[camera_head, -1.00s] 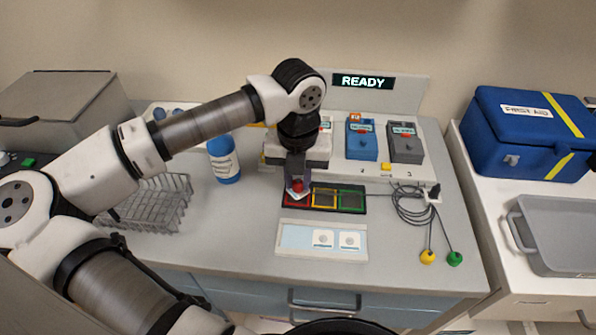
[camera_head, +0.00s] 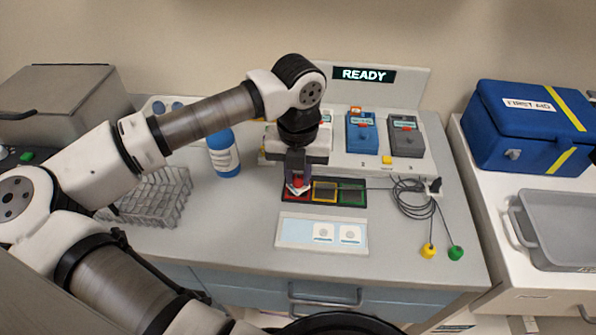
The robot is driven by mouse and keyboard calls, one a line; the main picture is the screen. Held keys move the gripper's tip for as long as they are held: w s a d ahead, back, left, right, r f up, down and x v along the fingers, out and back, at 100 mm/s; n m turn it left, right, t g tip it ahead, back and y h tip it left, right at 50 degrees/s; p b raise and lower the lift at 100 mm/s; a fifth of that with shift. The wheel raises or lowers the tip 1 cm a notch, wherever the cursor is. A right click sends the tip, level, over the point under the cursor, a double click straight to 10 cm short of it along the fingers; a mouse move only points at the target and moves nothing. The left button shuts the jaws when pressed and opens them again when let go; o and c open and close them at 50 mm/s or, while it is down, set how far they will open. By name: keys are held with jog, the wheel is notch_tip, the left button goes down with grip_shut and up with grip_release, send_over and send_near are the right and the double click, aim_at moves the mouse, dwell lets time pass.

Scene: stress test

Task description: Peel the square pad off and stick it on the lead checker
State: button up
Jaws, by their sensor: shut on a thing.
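My gripper (camera_head: 298,181) points down at the left end of the lead checker and is shut on a small white square pad (camera_head: 300,191) with a red knob on it. The lead checker appears to be the black strip (camera_head: 340,183) with red, yellow and green framed windows. The pad is over the red window (camera_head: 288,197) and partly hides it; I cannot tell whether they touch. The pale backing card (camera_head: 296,229) lies in front of the strip. Two square pads remain on its right half, one left (camera_head: 323,233) and one right (camera_head: 350,234). The card's left part is bare.
Grey cables run from the strip's right to yellow (camera_head: 428,251) and green (camera_head: 456,253) ends. A blue-and-white bottle (camera_head: 224,155) and wire basket (camera_head: 150,195) stand left. Blue (camera_head: 361,134) and grey (camera_head: 406,137) units stand behind.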

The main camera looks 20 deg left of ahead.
jog(key=shift+f+b, duration=0.45)
jog(key=shift+b, duration=0.15)
dwell(0.3)
jog(key=o, duration=0.5)
jog(key=shift+r, duration=0.1)
jog(key=shift+r+p, duration=0.7)
jog(key=shift+r, duration=1.25)
jog(key=o, duration=0.5)
jog(key=shift+o, duration=0.2)
